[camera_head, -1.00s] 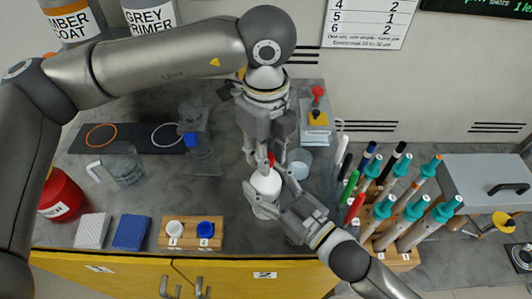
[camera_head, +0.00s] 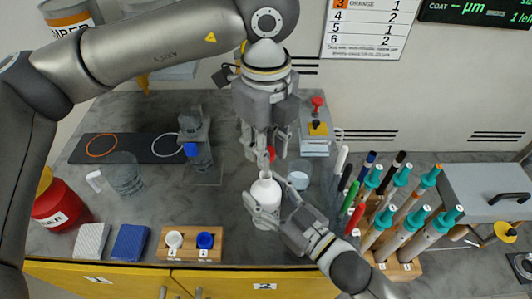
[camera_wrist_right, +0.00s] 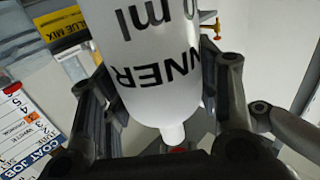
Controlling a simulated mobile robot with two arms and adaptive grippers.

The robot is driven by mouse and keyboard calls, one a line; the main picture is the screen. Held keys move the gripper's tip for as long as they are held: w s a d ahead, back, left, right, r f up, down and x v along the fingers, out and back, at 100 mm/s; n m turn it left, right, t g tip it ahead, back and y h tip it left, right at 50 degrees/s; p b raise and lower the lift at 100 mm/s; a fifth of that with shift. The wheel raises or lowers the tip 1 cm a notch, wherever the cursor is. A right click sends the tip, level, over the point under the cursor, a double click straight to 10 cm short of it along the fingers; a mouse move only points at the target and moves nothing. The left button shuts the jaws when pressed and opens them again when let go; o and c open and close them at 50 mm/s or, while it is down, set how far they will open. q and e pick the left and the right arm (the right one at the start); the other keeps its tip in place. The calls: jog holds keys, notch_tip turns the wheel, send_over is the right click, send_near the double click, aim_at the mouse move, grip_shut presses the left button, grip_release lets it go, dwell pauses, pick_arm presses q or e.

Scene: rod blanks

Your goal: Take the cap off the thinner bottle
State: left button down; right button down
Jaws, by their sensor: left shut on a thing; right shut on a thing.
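The thinner bottle (camera_head: 266,190) is white and stands upright on the grey bench. My right gripper (camera_head: 264,208) is shut around its body from the front right. In the right wrist view the bottle (camera_wrist_right: 150,70) shows part of its lettering, "NNER", and a bare white nozzle. My left gripper (camera_head: 265,158) points down above the bottle, shut on the small red cap (camera_head: 271,154). The cap is above the nozzle and appears apart from it. A bit of red also shows beyond the nozzle in the right wrist view (camera_wrist_right: 180,150).
A clear round dish (camera_head: 299,180) stands right of the bottle. A rack with pens and teal-capped rods (camera_head: 395,268) is at the right.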

jog(key=shift+c, duration=2.1)
grip_release()
jog(key=v, duration=1.2)
